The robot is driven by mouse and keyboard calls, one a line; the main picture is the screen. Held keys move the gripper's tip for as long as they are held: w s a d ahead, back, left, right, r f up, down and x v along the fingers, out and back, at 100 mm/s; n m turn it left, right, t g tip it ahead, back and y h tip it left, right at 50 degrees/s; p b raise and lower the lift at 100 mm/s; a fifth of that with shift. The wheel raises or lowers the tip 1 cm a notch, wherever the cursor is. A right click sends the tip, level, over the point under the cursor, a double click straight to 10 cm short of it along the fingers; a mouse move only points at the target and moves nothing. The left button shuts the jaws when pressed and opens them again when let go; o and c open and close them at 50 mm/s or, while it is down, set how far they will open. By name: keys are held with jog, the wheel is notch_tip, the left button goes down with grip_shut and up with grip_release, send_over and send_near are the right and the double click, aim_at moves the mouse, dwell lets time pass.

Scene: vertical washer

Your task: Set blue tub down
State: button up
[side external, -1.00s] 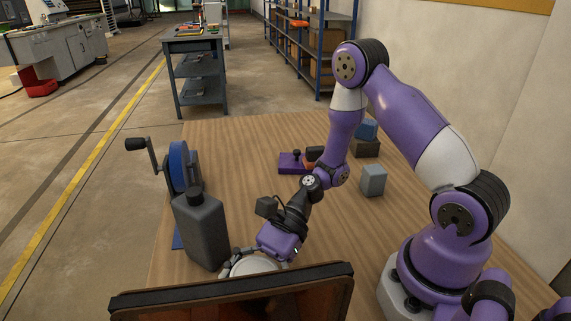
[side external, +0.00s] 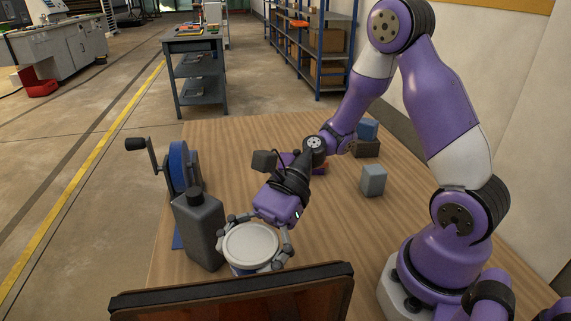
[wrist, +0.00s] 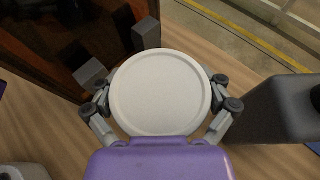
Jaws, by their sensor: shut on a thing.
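The blue tub (side external: 250,268) has a round off-white lid (side external: 250,244) and a strip of blue wall showing under it in the side view. My gripper (side external: 255,239) is shut on the tub, with its fingers on opposite sides below the lid. In the wrist view the lid (wrist: 160,92) fills the middle between the fingers and hides the tub's wall. The tub looks upright. Its bottom is hidden behind the dark-framed panel in the side view, so I cannot tell whether it touches the table.
A dark grey bottle (side external: 199,228) stands close left of the tub. A dark-framed panel (side external: 235,293) is in front. A blue crank wheel (side external: 180,166) stands behind the bottle. Small blocks, one grey (side external: 373,180), lie to the right. The wooden table's (side external: 230,140) back is clear.

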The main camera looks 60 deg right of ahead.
jog(key=shift+w+d+r+t, duration=0.15)
jog(key=shift+w+r+t, duration=0.05)
jog(key=shift+r, duration=0.4)
jog(key=shift+w+d+r+t, duration=0.15)
jog(key=shift+r+t, duration=0.05)
jog(key=shift+r, duration=0.35)
jog(key=w+d+r+m+t+h, duration=0.35)
jog(key=w+d+m+t, duration=0.2)
jog(key=d, duration=0.55)
jog(key=w+d+r+m+t+h, duration=0.3)
jog(key=w+d+m+t+h, duration=0.25)
jog(key=d, duration=0.55)
jog(key=w+d+f+m+t+h, duration=0.1)
jog(key=w+d+f+m+h, duration=0.2)
jog(key=w, duration=0.4)
jog(key=w+d+f+m+t+h, duration=0.1)
jog(key=w+f+m, duration=0.35)
jog(key=w, duration=0.25)
jog(key=shift+n, duration=0.25)
jog(key=f, duration=0.5)
jog(key=w+f, duration=0.1)
jog(key=f, duration=0.1)
jog(key=shift+d+f, duration=0.2)
jog(key=shift+f, duration=0.55)
jog(key=shift+f, duration=0.1)
